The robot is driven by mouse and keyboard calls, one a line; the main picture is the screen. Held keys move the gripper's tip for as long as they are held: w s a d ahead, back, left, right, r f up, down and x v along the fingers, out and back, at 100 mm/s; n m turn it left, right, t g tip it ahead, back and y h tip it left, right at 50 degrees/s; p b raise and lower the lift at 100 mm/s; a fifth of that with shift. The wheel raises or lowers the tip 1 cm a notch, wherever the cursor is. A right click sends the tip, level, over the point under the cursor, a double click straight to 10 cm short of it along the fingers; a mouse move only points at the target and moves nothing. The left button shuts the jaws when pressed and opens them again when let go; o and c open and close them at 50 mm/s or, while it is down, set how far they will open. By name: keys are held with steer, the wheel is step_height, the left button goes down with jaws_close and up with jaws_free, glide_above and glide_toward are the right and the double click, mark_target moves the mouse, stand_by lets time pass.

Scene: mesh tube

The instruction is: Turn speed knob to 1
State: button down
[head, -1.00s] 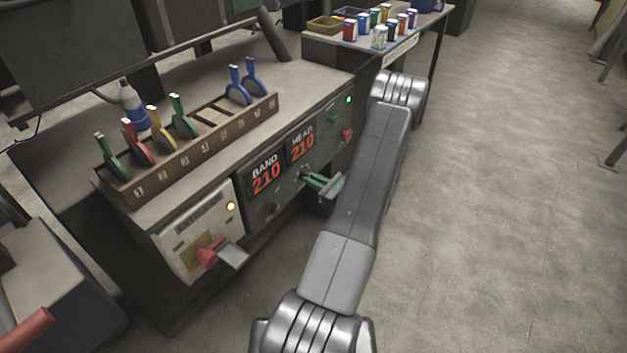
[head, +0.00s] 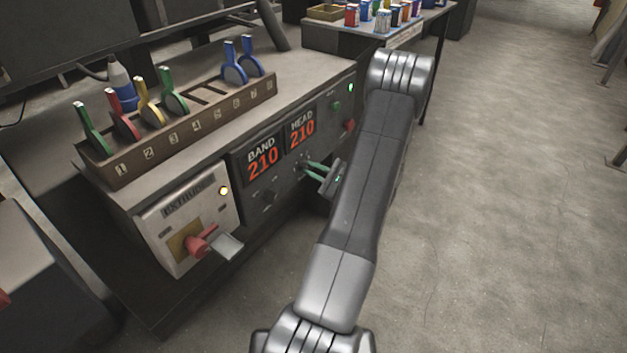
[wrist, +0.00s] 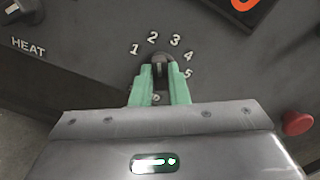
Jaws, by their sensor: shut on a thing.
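The speed knob (wrist: 160,60) is a small dark grey knob on the machine's dark front panel. In the wrist view, the numbers 1 to 5 arc around it, with 1 at upper left and 5 at right. Another mark lies below, partly hidden between the fingers. My gripper (wrist: 160,74) has green fingers, one on each side of the knob, shut on it. The knob's grip stands about upright in that view; I cannot tell which number it points to. In the head view, my gripper (head: 308,168) reaches the panel below the displays, and its fingers mostly hide the knob.
The BAND display (head: 262,164) and HEAD display (head: 302,131) both read 210. A HEAT label (wrist: 29,47) lies left of the knob; a red button (wrist: 297,123) lies right. A red-handled switch (head: 200,243) sticks out lower left. Open floor (head: 510,220) lies to the right.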

steer(key=shift+s+f+n+b, duration=0.1)
steer(key=shift+f+n+b, duration=0.05)
steer(key=shift+n+b, duration=2.7)
steer(key=shift+f+n+b, duration=0.1)
steer(key=shift+n+b, duration=1.85)
steer(key=shift+b, duration=1.8)
steer(key=shift+r, duration=0.1)
steer(key=c, duration=1.4)
jaws_free()
steer(key=p+v, duration=0.3)
steer(key=v, duration=1)
steer(key=shift+s+d, duration=0.25)
steer(key=shift+d, duration=0.05)
